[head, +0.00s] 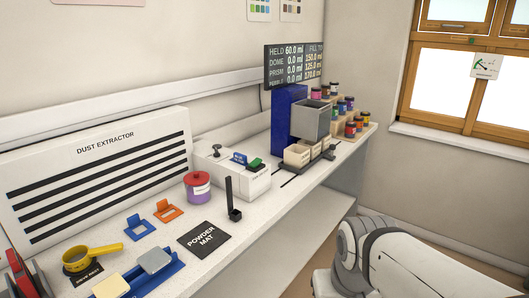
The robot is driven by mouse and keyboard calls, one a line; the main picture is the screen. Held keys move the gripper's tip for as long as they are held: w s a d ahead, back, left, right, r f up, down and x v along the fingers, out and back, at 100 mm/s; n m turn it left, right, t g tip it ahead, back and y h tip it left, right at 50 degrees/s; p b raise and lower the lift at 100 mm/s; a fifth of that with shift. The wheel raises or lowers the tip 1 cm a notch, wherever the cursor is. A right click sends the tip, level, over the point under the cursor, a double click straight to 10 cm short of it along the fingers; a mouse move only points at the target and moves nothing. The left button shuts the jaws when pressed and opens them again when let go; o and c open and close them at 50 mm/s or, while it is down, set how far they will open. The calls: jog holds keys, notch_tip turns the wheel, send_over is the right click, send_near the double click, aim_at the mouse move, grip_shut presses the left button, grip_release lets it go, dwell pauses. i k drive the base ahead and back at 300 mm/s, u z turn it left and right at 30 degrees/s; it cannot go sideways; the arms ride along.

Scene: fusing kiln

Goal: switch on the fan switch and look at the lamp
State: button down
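The dust extractor (104,143) is a white panel with black slots standing against the wall at the left of the bench. To its right is a white box (257,187) with a small dark knob-like part (216,150), a blue label (239,158) and a green piece (256,163) on top. I cannot tell which of these is the fan switch or the lamp, nor whether anything is on. My gripper is out of view; only a pale part of my arm shows at the lower right.
A purple jar with a red lid (198,187), a black upright holder (233,200) and a powder mat (204,239) are in front of the box. A yellow sieve (90,256) is at lower left. A blue dispenser (287,117) with a display (293,66) stands farther right, near several jars.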

aim_at(256, 163)
jog(key=i, duration=1)
jog(key=z, duration=0.05)
